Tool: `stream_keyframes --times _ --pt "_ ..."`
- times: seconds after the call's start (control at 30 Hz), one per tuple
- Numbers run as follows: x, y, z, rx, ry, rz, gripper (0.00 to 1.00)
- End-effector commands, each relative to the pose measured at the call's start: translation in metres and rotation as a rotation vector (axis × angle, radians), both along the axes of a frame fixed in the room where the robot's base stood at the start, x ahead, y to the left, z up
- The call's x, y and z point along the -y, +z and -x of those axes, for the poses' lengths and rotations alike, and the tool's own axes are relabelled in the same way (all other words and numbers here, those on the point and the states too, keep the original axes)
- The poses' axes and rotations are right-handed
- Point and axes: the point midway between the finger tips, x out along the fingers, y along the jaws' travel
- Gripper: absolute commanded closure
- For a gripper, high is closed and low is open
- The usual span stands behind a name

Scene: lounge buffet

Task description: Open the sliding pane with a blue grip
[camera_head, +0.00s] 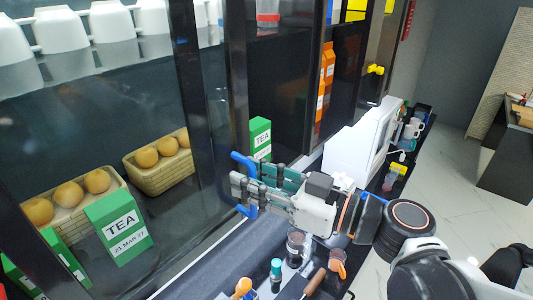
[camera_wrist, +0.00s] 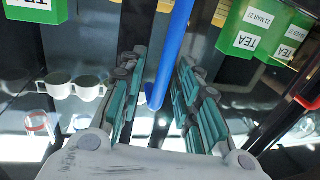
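The sliding pane (camera_head: 190,150) is a dark glass panel with a black upright frame, in front of shelves. Its blue grip (camera_head: 241,158) is at the pane's right side, and both its ends show past my fingers. In the wrist view the blue grip (camera_wrist: 174,50) is a long bar running down between the fingers, closer to the right one. My gripper (camera_head: 240,187) is at the grip, with its fingers on either side of it. In the wrist view my gripper (camera_wrist: 160,62) shows a clear gap left of the bar. The grip's middle is hidden by my fingers in the head view.
Behind the glass are green tea boxes (camera_head: 118,226), baskets of round orange-brown items (camera_head: 157,162) and white cups (camera_head: 62,30). Jars (camera_head: 295,245) and utensils stand on the counter below my gripper. A white machine (camera_head: 362,140) stands to the right.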

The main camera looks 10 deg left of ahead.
Motion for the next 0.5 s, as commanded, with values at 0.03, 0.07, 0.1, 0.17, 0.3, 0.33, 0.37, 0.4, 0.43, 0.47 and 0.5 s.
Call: stream_keyframes --times 0.03,0.07,0.1,0.17,0.3,0.33,0.37,0.4,0.43,0.47,0.5 --pt "0.000 0.000 0.000 0.000 0.000 0.000 0.69" --pt "0.000 0.000 0.000 0.000 0.000 0.000 0.69" --pt "0.000 0.000 0.000 0.000 0.000 0.000 0.69" --pt "0.000 0.000 0.000 0.000 0.000 -0.001 0.69" --pt "0.003 0.001 0.000 -0.001 -0.001 -0.001 0.69" --pt "0.004 0.001 0.001 -0.001 -0.001 -0.001 0.69" --pt "0.006 0.001 0.002 -0.001 -0.001 -0.001 0.69" --pt "0.010 0.001 0.003 -0.001 -0.002 -0.001 0.69" --pt "0.013 0.001 0.004 -0.001 -0.003 -0.001 0.69" --pt "0.017 0.000 0.006 -0.001 -0.003 -0.001 0.69" --pt "0.022 0.000 0.007 -0.001 -0.004 -0.001 0.69"
